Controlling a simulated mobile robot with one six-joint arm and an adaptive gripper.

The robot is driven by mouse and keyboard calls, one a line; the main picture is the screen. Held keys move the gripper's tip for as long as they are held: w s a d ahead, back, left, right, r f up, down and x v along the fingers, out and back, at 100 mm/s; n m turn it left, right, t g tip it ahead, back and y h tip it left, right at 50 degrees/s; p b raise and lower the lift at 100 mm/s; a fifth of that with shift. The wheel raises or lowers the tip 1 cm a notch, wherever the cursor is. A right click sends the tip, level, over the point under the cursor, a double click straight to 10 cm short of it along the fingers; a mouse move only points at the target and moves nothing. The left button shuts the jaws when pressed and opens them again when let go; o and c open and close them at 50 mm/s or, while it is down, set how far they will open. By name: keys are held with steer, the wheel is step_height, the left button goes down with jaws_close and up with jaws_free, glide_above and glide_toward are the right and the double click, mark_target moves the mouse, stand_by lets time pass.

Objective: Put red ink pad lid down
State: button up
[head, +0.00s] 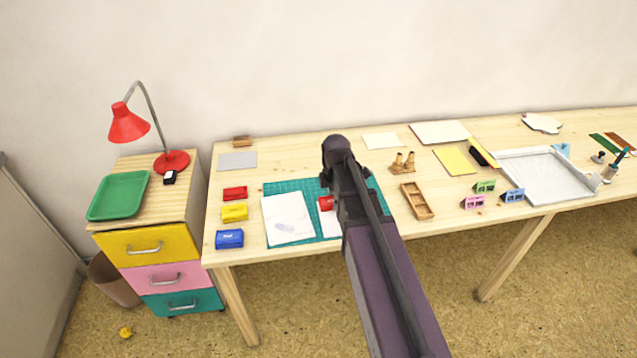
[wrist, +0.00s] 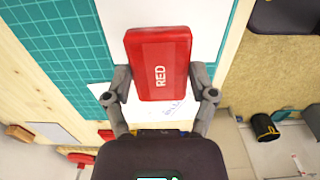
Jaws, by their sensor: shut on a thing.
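My gripper (wrist: 160,82) is shut on the red ink pad lid (wrist: 158,55), a red box-like piece marked "RED", with one finger on each side. In the head view the lid (head: 326,203) shows beside my arm, over the teal cutting mat (head: 330,229) and white paper; my arm hides part of it. How high it is above the surface is hard to tell. A red ink pad (head: 235,193) lies at the left of the table, behind a yellow pad (head: 235,213) and a blue pad (head: 229,239).
A white sheet with a faint mark (head: 289,222) lies on the mat. A wooden tray (head: 416,202), stamps (head: 403,163) and small colored blocks (head: 485,187) stand to the right. Bare wood shows between the pads and the mat. A drawer unit (head: 160,247) stands left of the table.

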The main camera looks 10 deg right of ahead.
steer(key=shift+a, duration=0.2)
steer(key=a, duration=0.5)
steer(key=shift+w+a+f, duration=0.3)
steer(key=shift+w+a, duration=0.1)
steer(key=shift+w, duration=0.1)
steer(key=w+d, duration=0.2)
steer(key=w, duration=0.3)
steer(key=w+d+f+b, duration=0.1)
steer(key=w, duration=0.4)
steer(key=w+d+b, duration=0.1)
steer(key=w+d, duration=0.1)
steer(key=w, duration=0.2)
steer(key=shift+w+d+f, duration=0.25)
steer(key=shift+w+d, duration=0.1)
steer(key=shift+w, duration=0.05)
steer(key=shift+f+b, duration=1.75)
steer(key=shift+b, duration=0.05)
steer(key=shift+f, duration=0.2)
